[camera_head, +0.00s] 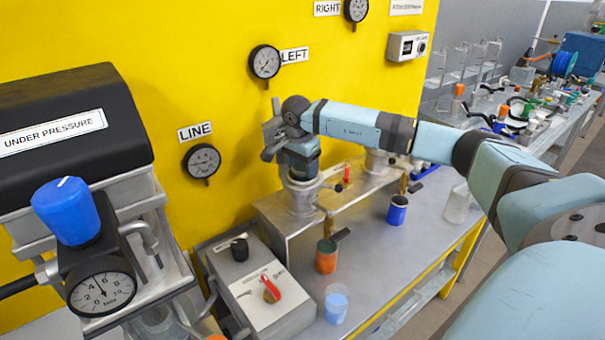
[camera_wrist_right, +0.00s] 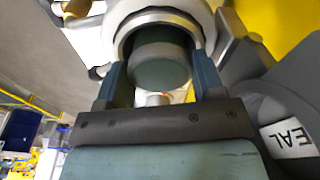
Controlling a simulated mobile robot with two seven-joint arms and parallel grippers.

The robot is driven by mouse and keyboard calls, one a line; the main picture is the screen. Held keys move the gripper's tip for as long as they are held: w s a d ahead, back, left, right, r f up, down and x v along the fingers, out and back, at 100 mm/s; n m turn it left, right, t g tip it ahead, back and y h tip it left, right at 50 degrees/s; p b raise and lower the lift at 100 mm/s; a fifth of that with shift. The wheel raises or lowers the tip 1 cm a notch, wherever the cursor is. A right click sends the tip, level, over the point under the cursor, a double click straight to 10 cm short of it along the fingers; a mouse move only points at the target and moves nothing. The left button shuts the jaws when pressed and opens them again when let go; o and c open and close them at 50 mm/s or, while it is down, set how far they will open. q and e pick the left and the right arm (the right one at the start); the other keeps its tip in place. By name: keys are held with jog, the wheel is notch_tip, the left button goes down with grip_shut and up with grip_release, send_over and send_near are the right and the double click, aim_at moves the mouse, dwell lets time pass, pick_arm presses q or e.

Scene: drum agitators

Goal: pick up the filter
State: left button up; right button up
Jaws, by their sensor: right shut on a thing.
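My right gripper (camera_head: 299,165) reaches in from the right, to the metal housing (camera_head: 301,197) in front of the yellow wall. In the right wrist view its two blue fingers (camera_wrist_right: 158,78) stand on either side of a grey-green cylinder, which I take to be the filter (camera_wrist_right: 160,66). The gripper is shut on it. A pale round ring (camera_wrist_right: 165,18) surrounds the far side of the cylinder; I cannot tell whether the two touch. In the head view the gripper largely hides the filter. My left gripper is not in view.
A control box with a red knob (camera_head: 270,290) is at front left. The bench's middle is fairly clear.

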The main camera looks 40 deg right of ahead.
notch_tip(320, 180, up, 20)
jog(key=b, duration=0.1)
dwell(0.5)
